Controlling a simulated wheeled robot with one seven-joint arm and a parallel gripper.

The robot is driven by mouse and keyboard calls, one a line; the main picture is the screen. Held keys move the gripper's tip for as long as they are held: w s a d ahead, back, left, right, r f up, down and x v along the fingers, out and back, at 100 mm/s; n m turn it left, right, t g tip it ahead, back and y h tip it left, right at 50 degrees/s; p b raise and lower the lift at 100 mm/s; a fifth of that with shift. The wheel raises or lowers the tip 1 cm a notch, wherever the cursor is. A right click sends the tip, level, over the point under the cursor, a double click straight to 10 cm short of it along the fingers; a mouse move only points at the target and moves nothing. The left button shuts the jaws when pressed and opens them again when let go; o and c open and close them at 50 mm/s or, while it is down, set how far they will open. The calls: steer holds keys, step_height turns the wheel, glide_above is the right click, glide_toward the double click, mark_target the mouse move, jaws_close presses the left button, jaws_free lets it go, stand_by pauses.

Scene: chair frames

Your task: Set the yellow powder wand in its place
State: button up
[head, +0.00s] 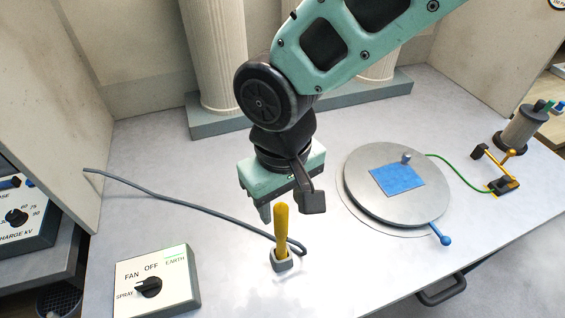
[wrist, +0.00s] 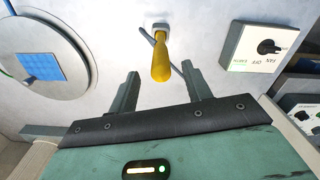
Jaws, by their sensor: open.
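The yellow powder wand (head: 282,228) stands upright in a small grey holder (head: 282,262) on the pale table, with a grey hose running from its base to the left. In the wrist view the wand (wrist: 161,60) is beyond the fingertips, roughly midway between them, and its holder (wrist: 161,27) shows behind it. My gripper (head: 283,207) is open and empty, just above and behind the wand in the head view. In the wrist view both fingers of my gripper (wrist: 161,77) are spread wide, apart from the wand.
A control box (head: 157,285) with a FAN/OFF/EARTH knob stands at the front left. A round grey turntable (head: 393,205) with a blue square (head: 397,180) and a blue-knobbed lever lies to the right. A green cable leads to a yellow clamp (head: 505,184). Columns stand behind.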

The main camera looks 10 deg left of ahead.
step_height(320, 180, up, 10)
steer(key=b, duration=0.1)
stand_by(0.4)
steer(key=s+d+f, duration=0.2)
steer(key=d+f, duration=0.1)
steer(key=d, duration=0.7)
steer(key=s+d+f+m, duration=0.1)
steer(key=s+d+f, duration=0.2)
steer(key=d, duration=0.7)
steer(key=shift+s+d+y+b, duration=0.2)
steer(key=shift+d+y+b, duration=0.1)
steer(key=shift+d, duration=0.05)
